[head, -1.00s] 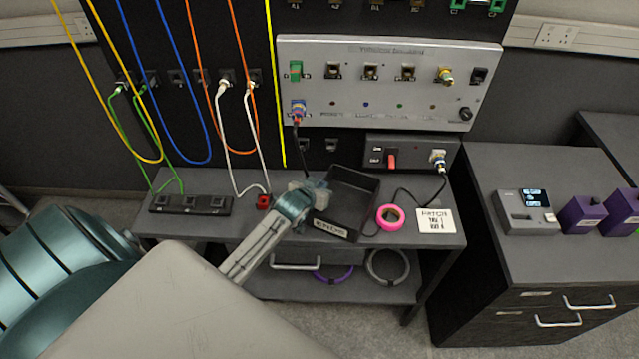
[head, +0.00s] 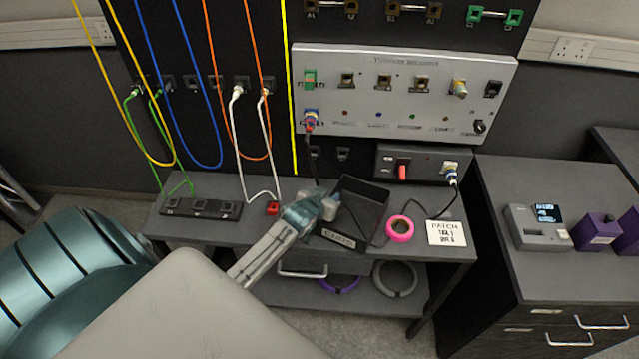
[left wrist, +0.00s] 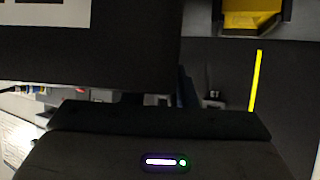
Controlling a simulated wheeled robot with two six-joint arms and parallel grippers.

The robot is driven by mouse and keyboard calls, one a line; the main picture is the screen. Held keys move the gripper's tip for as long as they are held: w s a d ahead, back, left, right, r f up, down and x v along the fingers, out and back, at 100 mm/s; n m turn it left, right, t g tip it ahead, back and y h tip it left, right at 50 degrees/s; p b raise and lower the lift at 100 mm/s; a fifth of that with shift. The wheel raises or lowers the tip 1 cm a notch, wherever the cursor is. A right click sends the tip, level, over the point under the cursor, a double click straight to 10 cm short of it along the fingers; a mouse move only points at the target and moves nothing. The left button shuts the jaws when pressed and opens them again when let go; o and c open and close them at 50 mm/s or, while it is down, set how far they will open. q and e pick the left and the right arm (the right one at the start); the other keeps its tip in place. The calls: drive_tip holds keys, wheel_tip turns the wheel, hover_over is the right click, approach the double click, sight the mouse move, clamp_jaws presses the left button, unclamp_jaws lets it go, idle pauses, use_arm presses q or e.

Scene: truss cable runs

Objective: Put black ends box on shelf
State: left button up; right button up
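The black ends box (head: 362,208) is an open tray with a white label on its front wall. In the head view it is at the middle of the grey bench (head: 270,232), and its front overlaps the bench's front edge. My left gripper (head: 325,205) is at the box's left wall and looks shut on it; the fingertips are partly hidden. In the left wrist view a dark panel, apparently the box (left wrist: 100,55), with part of a white label, reaches down to the gripper. The lower shelf (head: 330,294) is under the bench. My right gripper is not in view.
Pink tape (head: 400,229) and a white note card (head: 446,233) lie right of the box. A red block (head: 273,208) and a black socket strip (head: 201,208) lie left. Purple and grey rings (head: 395,279) lie on the lower shelf. A drawer cabinet (head: 540,275) stands right.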

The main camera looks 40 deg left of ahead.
use_arm(q)
drive_tip(key=b+v, duration=0.2)
drive_tip(key=v, duration=0.8)
drive_tip(key=shift+s+f, duration=0.1)
drive_tip(key=shift+s, duration=0.05)
drive_tip(key=shift+s+r, duration=0.3)
drive_tip(key=shift+s, duration=0.05)
